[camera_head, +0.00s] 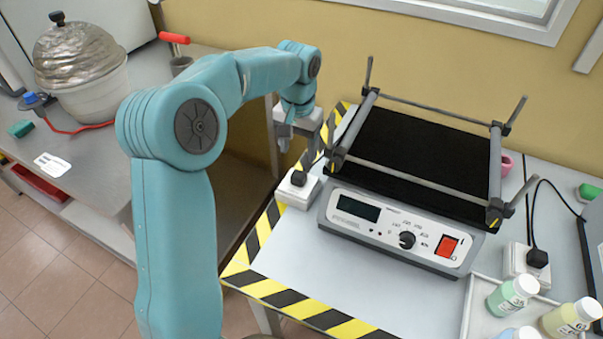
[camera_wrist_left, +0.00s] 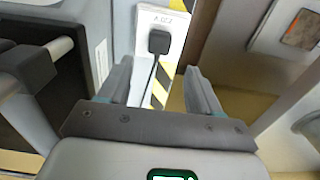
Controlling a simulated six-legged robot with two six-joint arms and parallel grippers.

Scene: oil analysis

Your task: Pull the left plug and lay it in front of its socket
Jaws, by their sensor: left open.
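The left plug (camera_head: 299,178) is black and sits in its white socket block (camera_head: 297,196) at the table's left edge, beside the shaker. The plug also shows in the left wrist view (camera_wrist_left: 158,41), seated in the white socket block (camera_wrist_left: 174,17), with its black cord running toward the bottom of the picture. My left gripper (camera_head: 299,142) is above and behind the plug, pointing down. In the left wrist view its two fingers (camera_wrist_left: 157,68) are spread and empty, with the plug beyond the tips, apart from them. My right gripper is in neither view.
A shaker (camera_head: 393,233) with a black platform and metal rails (camera_head: 430,112) stands close right of the socket. A second plug (camera_head: 538,257) and several bottles (camera_head: 513,292) are at the right. Bare white tabletop (camera_head: 310,290) lies in front, edged with striped tape (camera_head: 285,297).

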